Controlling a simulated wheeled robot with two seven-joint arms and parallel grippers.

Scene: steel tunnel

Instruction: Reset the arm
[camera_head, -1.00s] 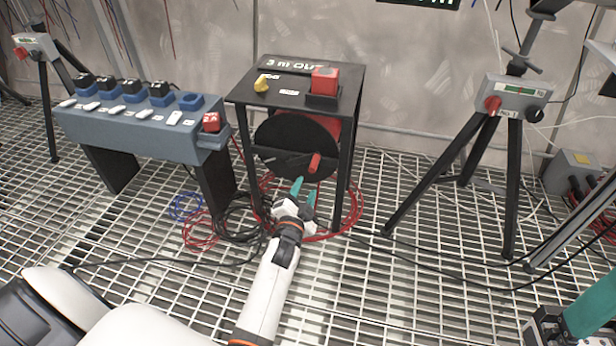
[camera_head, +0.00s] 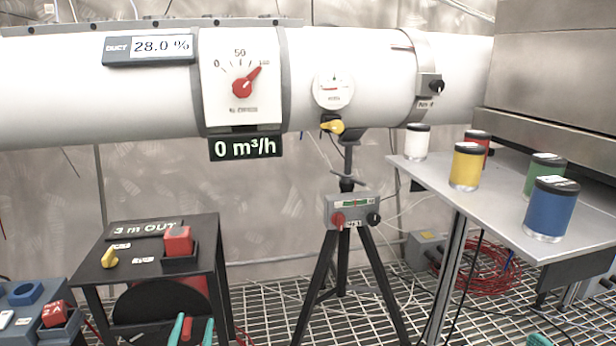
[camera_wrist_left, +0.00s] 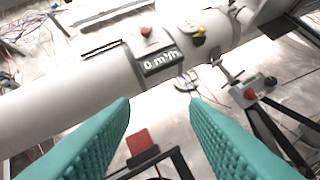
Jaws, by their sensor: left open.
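My left gripper (camera_head: 192,328) shows at the bottom edge of the head view, its two teal fingertips pointing up in front of the black reel stand (camera_head: 92,262). In the left wrist view the gripper (camera_wrist_left: 159,100) is open, with nothing between its fingers. Beyond them are the stand's red block (camera_wrist_left: 139,142) and the white duct (camera_wrist_left: 90,75). Only a small teal part of what looks like my right gripper (camera_head: 538,340) shows at the bottom right; its jaws are hidden.
A tripod with a grey control box (camera_head: 352,212) stands right of the reel stand. A grey table (camera_head: 480,205) at the right holds several coloured jars. A blue-grey console (camera_head: 28,318) is at the lower left. Red cable (camera_head: 480,272) lies on the grating.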

